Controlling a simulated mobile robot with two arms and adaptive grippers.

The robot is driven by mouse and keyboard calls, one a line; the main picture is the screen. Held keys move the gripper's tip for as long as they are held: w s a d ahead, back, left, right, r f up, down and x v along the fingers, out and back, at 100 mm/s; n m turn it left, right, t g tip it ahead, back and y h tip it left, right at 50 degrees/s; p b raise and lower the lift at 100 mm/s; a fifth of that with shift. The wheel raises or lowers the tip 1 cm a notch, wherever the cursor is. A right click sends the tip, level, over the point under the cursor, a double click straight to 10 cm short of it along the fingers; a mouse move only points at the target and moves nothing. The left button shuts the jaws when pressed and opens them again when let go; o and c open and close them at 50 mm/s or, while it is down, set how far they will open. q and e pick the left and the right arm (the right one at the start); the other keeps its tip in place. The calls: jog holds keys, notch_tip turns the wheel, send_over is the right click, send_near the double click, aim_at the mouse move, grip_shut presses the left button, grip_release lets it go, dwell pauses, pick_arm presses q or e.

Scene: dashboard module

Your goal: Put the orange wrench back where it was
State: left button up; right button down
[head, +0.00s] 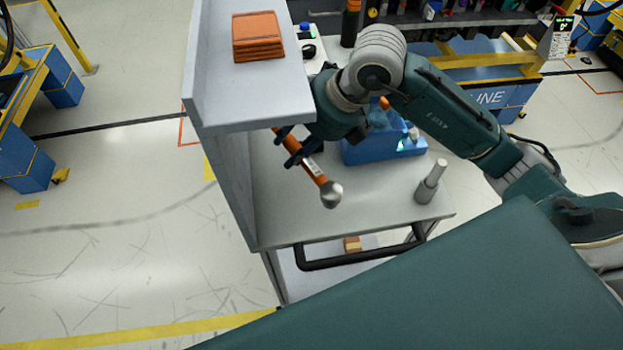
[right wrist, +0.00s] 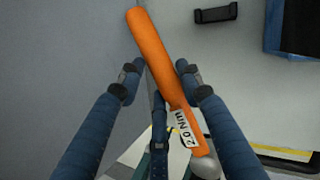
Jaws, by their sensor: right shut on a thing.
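The orange wrench (head: 316,172) has a long orange handle, a white label and a round silver head. My right gripper (head: 297,148) is shut on its handle and holds it tilted above the grey cart top, head down and to the right, below the upper shelf's edge. The right wrist view shows the orange handle (right wrist: 151,45) between the blue fingers (right wrist: 158,78), with the label reading "2.0 Nm". A blue holder (head: 372,152) stands on the cart behind the gripper, partly hidden by my arm. My left gripper is in neither view.
The upper shelf (head: 240,95) carries a brown-orange stack (head: 257,36) and closes in the cart's left side. A grey cylinder (head: 428,188) stands at the right of the cart top (head: 370,215). A black handle (head: 350,257) runs along the front. The cart top's front middle is clear.

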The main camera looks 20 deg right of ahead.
jog(key=f, duration=0.3)
jog(key=shift+s+f, duration=0.3)
jog(key=shift+s, duration=0.05)
notch_tip(320, 180, down, 3)
jog(key=shift+w+f+p, duration=0.15)
jog(key=shift+f+p, duration=0.05)
jog(key=shift+p, duration=0.3)
jog(key=shift+f, duration=0.45)
jog(key=c, duration=1.2)
grip_release()
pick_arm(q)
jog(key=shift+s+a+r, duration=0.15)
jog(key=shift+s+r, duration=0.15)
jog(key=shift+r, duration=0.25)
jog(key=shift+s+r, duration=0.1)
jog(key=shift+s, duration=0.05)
pick_arm(e)
jog(key=shift+r, duration=0.15)
